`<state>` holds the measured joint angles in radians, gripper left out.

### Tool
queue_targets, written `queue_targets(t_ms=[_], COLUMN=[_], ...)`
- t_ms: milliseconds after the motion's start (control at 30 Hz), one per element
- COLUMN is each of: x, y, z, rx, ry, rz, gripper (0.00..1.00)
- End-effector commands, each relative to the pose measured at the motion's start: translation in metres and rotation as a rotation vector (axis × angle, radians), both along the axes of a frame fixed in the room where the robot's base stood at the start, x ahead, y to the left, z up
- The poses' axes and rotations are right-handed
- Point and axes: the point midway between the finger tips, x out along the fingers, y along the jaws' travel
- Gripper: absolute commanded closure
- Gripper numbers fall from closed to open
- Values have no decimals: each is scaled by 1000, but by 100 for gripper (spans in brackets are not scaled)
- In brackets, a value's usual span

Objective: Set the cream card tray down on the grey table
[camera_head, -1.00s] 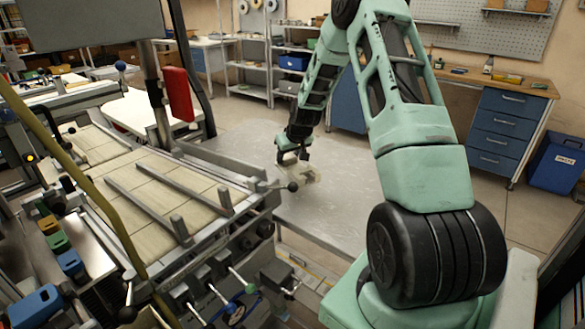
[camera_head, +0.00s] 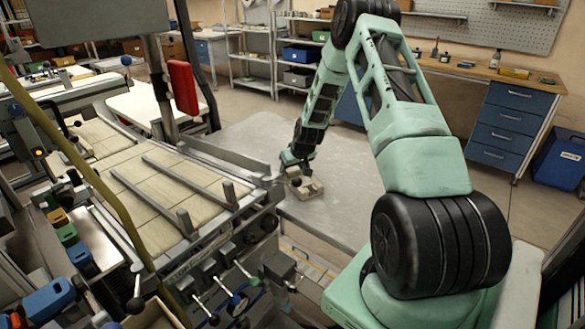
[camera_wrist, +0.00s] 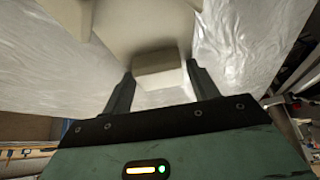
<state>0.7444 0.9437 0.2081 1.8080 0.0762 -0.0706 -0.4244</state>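The cream card tray (camera_head: 311,188) is at the end of my arm in the head view, at the left part of the grey table (camera_head: 345,215). It is low at the table top; I cannot tell whether it touches. My gripper (camera_head: 297,176) is above the tray and partly hides it. The rest of the tray extends beyond the fingers and is cut off at the top edge.
A roller bench with wooden slats (camera_head: 150,190) and metal rails stands left of the table, its corner close to my gripper. The table top right of the tray is clear. A blue drawer cabinet (camera_head: 508,125) and a blue bin (camera_head: 557,160) stand at the right.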

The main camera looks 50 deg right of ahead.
Motion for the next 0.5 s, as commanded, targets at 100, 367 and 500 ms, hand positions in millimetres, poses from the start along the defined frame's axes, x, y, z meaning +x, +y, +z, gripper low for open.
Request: queue_targets(t_ms=[100, 367, 500], x=[0, 0, -5], y=[0, 0, 1], z=[0, 4, 15], rx=[0, 0, -2], ry=[0, 0, -3], rz=[0, 0, 0], gripper=[32, 32, 32])
